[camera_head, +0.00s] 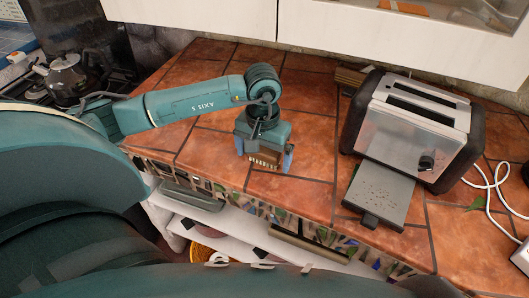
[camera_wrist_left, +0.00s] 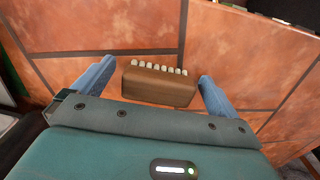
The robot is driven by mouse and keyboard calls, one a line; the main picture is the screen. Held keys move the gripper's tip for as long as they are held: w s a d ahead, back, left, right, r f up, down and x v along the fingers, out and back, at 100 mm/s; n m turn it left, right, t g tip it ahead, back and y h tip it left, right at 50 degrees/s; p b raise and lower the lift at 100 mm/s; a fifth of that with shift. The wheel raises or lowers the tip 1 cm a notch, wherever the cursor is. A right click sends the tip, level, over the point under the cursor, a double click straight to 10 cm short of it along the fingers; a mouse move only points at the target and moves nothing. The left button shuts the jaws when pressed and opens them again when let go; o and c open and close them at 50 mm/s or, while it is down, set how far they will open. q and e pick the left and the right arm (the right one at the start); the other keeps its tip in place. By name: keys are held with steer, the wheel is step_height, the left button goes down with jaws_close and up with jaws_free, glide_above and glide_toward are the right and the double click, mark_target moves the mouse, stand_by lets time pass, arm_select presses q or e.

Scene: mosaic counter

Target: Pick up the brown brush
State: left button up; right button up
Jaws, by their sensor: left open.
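The brown brush (camera_wrist_left: 158,87) is a small block with a row of pale bristle tufts along its far edge in the left wrist view. It lies on the tiled counter, and in the head view the brush (camera_head: 265,158) shows just below my left gripper (camera_head: 265,161). My left gripper is open, with one blue finger on each side of the brush in the wrist view. I cannot tell how far down the fingers reach. My right gripper is not in view.
A steel and black toaster (camera_head: 412,130) stands to the right, its grey tray (camera_head: 380,193) pulled out toward the counter's front. A white cord (camera_head: 489,187) lies at the far right. A kettle (camera_head: 68,78) sits on the stove at left. Open tiles lie around the gripper.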

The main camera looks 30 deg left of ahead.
mark_target(264, 151)
arm_select(q)
steer(key=shift+c, duration=0.2)
steer(key=c, duration=1)
step_height(264, 151, up, 10)
steer(key=shift+r+b, duration=0.1)
steer(key=shift+b, duration=0.65)
steer(key=o, duration=0.4)
steer(key=c, duration=0.3)
steer(key=shift+c, duration=0.2)
